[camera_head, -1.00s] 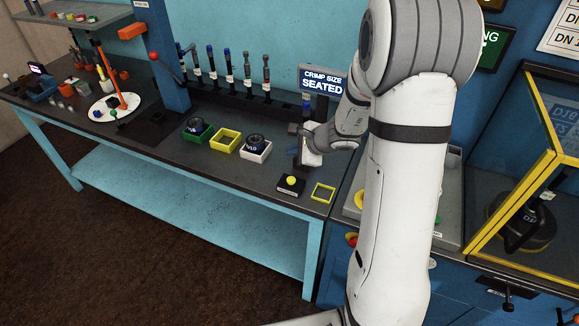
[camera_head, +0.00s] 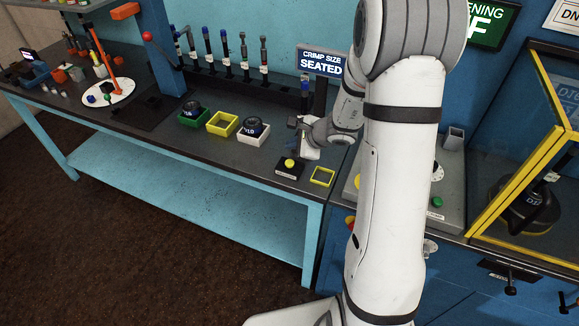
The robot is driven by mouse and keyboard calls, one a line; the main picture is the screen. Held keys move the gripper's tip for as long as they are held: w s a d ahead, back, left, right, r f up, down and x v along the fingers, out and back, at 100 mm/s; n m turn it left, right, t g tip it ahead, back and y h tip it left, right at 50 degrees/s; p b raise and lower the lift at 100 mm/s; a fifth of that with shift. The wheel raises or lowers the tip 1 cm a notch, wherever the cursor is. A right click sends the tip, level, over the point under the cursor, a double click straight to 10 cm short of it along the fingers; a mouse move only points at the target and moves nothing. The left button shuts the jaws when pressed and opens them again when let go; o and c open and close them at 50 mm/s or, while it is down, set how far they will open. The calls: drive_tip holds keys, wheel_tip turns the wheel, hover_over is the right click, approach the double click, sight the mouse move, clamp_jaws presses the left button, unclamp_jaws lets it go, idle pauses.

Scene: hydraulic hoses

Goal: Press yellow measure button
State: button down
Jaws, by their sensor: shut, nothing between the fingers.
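The yellow measure button (camera_head: 290,163) is a small round knob on a dark box (camera_head: 289,174) near the front edge of the bench, toward its right end. My gripper (camera_head: 303,150) is shut and empty, just behind and to the right of the button, pointing down. It appears apart from the button, though the exact gap is hard to judge. A display (camera_head: 321,64) above reads "CRIMP SIZE SEATED". My upper arm covers part of the area to the right.
A yellow square frame (camera_head: 322,177) lies right of the button. Green (camera_head: 193,119), yellow (camera_head: 222,124) and white (camera_head: 254,134) trays stand to the left; the green and white ones hold dark round parts. Several upright hose ends stand behind. A yellow-framed cabinet (camera_head: 520,190) is at right.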

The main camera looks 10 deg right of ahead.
sight(293, 164)
drive_tip(key=shift+f+b, duration=1.7)
drive_tip(key=shift+f, duration=0.35)
drive_tip(key=shift+f, duration=0.15)
idle(0.3)
drive_tip(key=shift+f+b, duration=0.3)
drive_tip(key=shift+b, duration=0.4)
drive_tip(key=shift+f+b, duration=0.4)
drive_tip(key=shift+b, duration=0.2)
idle(0.5)
drive_tip(key=shift+r+p, duration=0.5)
drive_tip(key=shift+r, duration=0.35)
drive_tip(key=shift+r+p, duration=1.8)
drive_tip(key=shift+r, duration=0.75)
